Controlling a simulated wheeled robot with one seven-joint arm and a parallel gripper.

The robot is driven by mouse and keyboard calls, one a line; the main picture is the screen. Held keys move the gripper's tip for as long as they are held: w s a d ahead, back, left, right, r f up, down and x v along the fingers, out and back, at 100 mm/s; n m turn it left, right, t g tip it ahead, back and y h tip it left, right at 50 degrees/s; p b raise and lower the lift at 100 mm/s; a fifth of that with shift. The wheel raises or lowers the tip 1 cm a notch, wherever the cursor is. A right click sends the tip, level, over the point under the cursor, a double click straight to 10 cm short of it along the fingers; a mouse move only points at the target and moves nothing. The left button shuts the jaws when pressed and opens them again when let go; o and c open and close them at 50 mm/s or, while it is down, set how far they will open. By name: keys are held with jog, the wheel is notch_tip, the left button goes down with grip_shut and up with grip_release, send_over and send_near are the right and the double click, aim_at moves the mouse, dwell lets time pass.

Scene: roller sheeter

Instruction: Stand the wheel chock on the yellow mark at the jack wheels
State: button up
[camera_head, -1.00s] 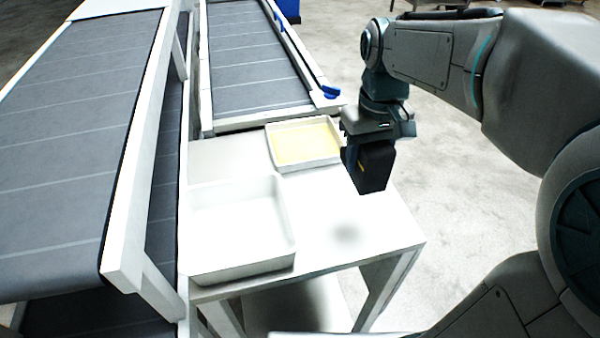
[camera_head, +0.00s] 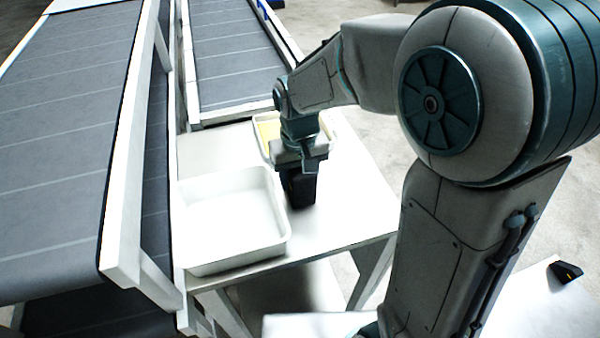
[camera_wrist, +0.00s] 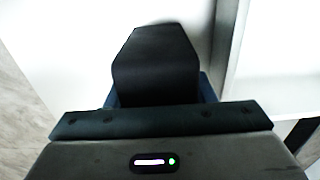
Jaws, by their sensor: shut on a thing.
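My gripper (camera_head: 299,170) is shut on a black, wedge-like block, apparently the wheel chock (camera_head: 300,192). It hangs below the gripper over the white table, right of the white tray. I cannot tell whether its lower end touches the table. In the wrist view the chock (camera_wrist: 158,65) shows a dark tapered face beyond the gripper body, above a pale surface. The fingertips are mostly hidden. No jack wheels and no yellow floor mark can be made out.
The white table (camera_head: 345,205) bears an empty white tray (camera_head: 192,258) and a yellow-bottomed tray (camera_head: 266,131), partly behind my arm. Grey conveyors (camera_head: 65,130) stand left and behind (camera_head: 235,60). A dark, yellow-striped piece (camera_head: 566,271) lies at lower right.

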jog(key=shift+f, duration=0.15)
jog(key=o, duration=1.3)
